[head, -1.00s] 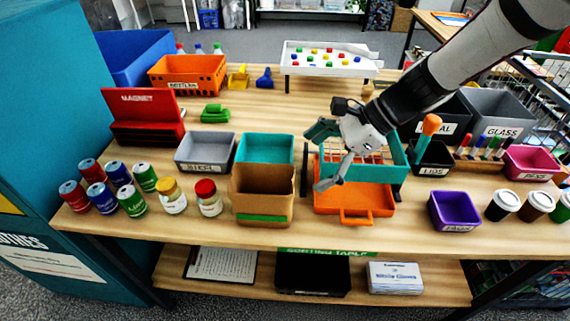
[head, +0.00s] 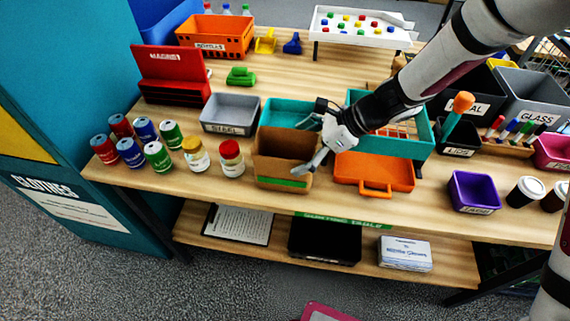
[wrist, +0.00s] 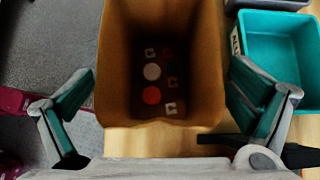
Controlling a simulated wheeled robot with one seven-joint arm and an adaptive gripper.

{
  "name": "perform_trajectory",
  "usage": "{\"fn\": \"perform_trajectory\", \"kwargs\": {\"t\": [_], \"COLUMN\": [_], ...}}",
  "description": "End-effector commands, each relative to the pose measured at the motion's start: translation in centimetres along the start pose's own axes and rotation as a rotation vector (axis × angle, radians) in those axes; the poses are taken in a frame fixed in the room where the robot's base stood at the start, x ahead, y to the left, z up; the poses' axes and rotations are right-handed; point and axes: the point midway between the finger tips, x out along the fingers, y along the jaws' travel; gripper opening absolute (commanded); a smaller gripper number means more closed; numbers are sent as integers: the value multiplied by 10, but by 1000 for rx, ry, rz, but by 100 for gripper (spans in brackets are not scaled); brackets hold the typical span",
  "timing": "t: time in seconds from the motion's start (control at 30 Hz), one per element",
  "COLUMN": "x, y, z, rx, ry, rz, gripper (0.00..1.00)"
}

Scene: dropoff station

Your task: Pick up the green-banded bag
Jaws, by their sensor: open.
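The green-banded bag (head: 283,158) is an open-topped brown paper bag with a green band low on its front. It stands upright near the front edge of the table. My gripper (head: 308,138) is at the bag's upper right in the head view, its fingers spread. In the wrist view my gripper (wrist: 163,78) is open, with one teal-padded finger on each side of the bag (wrist: 115,50). Gaps show between the pads and the bag's walls. Several small white and red pieces lie in the dark bottom of the bag.
A teal bin (head: 292,110) stands close behind the bag, and an orange tray (head: 374,172) lies to its right. Jars (head: 231,160) and several cans (head: 158,157) stand to its left. A purple bin (head: 472,192) is farther right.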

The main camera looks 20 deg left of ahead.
Motion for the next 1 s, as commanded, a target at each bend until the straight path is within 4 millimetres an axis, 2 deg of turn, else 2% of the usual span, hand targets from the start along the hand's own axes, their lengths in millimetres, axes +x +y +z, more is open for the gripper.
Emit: {"fn": "perform_trajectory", "kwargs": {"t": [0.1,0.23,0.53,0.57,0.7,0.8,1.0], "x": [19,34,40,40,39,40,40], "y": [2,1,1,1,1,1,1], "z": [-1,-2,-2,-2,-2,-3,-3], "rx": [0,-1,-2,-2,-2,-2,-1], "ry": [0,1,1,1,1,2,2], "rz": [4,1,-1,-1,-1,0,1], "gripper": [99,99,99,97,67,63,63]}}
